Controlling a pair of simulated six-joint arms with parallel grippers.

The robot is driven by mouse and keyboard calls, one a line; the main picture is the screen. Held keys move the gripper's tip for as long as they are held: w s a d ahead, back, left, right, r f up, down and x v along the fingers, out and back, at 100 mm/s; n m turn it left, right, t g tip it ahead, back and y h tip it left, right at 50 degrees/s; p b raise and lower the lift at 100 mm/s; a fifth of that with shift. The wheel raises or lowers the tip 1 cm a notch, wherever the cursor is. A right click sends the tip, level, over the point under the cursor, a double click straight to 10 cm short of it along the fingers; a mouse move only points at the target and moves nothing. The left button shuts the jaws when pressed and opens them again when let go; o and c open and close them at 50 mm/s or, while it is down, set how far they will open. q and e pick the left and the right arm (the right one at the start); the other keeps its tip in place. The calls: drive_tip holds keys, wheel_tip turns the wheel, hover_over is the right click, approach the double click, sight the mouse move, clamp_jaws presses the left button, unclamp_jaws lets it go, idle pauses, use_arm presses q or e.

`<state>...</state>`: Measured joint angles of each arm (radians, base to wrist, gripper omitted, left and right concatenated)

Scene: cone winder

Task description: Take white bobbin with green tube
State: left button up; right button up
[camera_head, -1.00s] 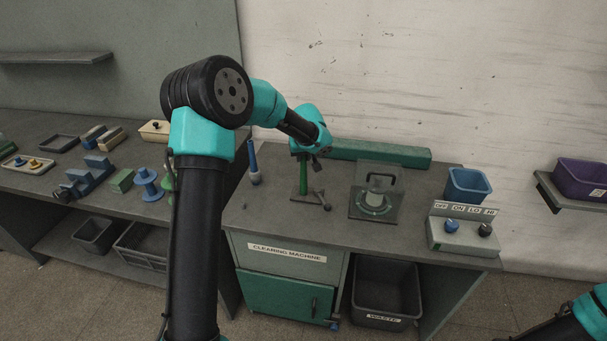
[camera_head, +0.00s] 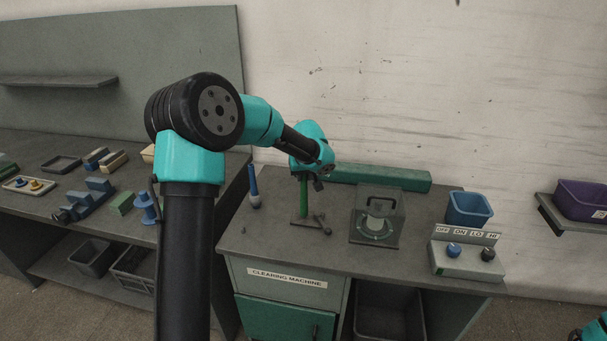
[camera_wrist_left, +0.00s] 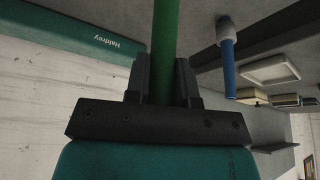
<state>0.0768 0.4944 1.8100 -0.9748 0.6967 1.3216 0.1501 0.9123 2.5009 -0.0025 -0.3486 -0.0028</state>
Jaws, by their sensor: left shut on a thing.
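The green tube (camera_head: 303,197) stands upright on the bench, with its lower end at a dark stand with a small arm (camera_head: 317,224). No white part of a bobbin shows on it in either view. My left gripper (camera_head: 303,172) is at the tube's upper part. The left wrist view shows the green tube (camera_wrist_left: 165,40) between its two dark fingers (camera_wrist_left: 163,75), which are shut on it. My right gripper is out of view.
A blue tube with a white base (camera_head: 254,190) stands left of the green tube. A clear-covered device (camera_head: 377,218), blue bin (camera_head: 468,208) and knob panel (camera_head: 467,260) are to the right. A long green box (camera_head: 380,178) lies behind.

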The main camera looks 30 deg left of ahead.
use_arm(q)
drive_tip(key=s+d+r, duration=0.1)
drive_tip(key=s+d, duration=0.6)
drive_tip(key=s, duration=0.4)
drive_tip(key=shift+s, duration=0.3)
drive_tip(key=shift+w+d+r, duration=0.1)
drive_tip(key=shift+d+r, duration=0.05)
drive_tip(key=shift+r, duration=0.05)
